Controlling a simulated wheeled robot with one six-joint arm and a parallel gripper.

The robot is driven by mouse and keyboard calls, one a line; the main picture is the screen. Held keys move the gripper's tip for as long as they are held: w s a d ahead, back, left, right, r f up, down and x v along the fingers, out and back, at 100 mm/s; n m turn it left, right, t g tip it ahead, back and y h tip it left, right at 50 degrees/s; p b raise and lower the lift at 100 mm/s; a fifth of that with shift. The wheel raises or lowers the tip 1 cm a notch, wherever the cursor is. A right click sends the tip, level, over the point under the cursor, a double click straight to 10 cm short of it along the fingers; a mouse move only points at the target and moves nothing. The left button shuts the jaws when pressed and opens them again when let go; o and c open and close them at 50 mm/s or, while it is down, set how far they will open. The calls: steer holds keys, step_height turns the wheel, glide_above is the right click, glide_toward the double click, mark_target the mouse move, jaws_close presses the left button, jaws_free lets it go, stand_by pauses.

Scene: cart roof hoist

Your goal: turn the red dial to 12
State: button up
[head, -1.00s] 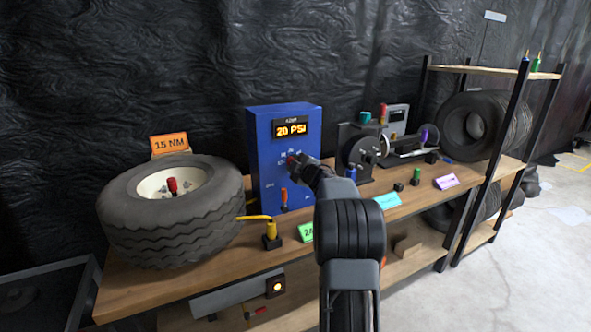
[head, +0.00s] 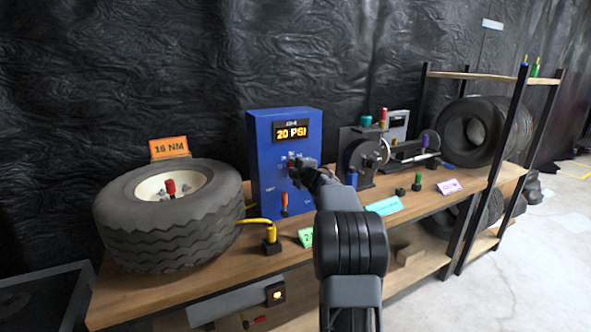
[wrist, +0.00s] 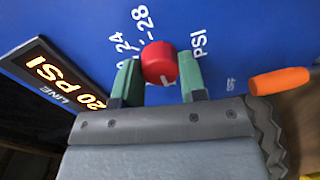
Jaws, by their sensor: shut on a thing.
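The blue box (head: 262,160) stands upright on the workbench, with a lit display (head: 291,131) reading 20 PSI. The red dial (wrist: 159,63) is on its front face, with printed numbers around it; 24 and 28 show in the wrist view. A pale pointer mark shows on the dial's lower edge there. My gripper (wrist: 160,80) has its green-padded fingers on both sides of the dial and is shut on it. In the head view my gripper (head: 299,169) hides most of the dial.
An orange-handled lever (wrist: 280,81) sits on the box beside my gripper. A tire (head: 170,232) lies left of the box, and a yellow-topped fitting (head: 270,238) stands in front. Machines (head: 363,155) stand to the right.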

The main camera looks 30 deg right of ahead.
steer(key=o, duration=0.9)
steer(key=s, duration=0.4)
steer(key=s+a, duration=0.1)
steer(key=s, duration=0.4)
steer(key=s+a+r, duration=0.1)
steer(key=s, duration=0.3)
steer(key=shift+s, duration=0.35)
